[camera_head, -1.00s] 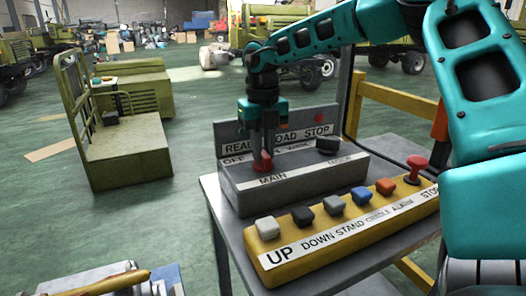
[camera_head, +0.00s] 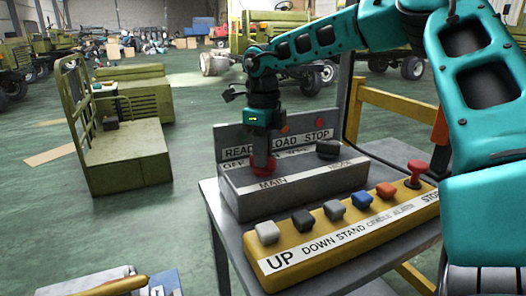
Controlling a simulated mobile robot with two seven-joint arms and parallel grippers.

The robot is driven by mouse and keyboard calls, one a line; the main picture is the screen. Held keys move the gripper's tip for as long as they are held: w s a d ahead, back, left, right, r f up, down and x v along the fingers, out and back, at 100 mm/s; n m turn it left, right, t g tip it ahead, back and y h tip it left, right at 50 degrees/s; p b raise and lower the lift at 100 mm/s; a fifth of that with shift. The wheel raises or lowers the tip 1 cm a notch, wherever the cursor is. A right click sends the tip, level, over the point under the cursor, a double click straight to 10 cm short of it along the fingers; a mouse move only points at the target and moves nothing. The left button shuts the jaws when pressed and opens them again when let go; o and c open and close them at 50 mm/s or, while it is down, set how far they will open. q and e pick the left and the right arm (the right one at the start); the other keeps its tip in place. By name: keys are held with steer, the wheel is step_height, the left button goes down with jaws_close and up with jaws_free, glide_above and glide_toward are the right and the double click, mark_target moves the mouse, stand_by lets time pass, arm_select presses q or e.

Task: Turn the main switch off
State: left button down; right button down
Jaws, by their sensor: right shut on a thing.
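The grey control box (camera_head: 315,185) stands on the table, with a red knob (camera_head: 264,168) above its "MAIN" label. My right gripper (camera_head: 263,160) points down over that knob and is shut on it. The fingers hide much of the knob, so which way it points cannot be told. A black knob (camera_head: 327,149) sits to its right on the same box. My left gripper is not in view.
A yellow button box (camera_head: 330,247) with several coloured buttons and a red stop button (camera_head: 417,172) lies in front of the grey box on the grey table (camera_head: 228,245). A labelled backplate (camera_head: 230,140) stands behind. A green cart (camera_head: 125,160) stands on the floor at left.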

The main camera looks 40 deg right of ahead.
steer(key=shift+n, duration=0.4)
steer(key=c, duration=1)
jaws_free()
steer(key=shift+c, duration=0.2)
step_height(320, 180, up, 13)
steer(key=p, duration=0.1)
steer(key=shift+p, duration=0.35)
steer(key=shift+s+f, duration=0.1)
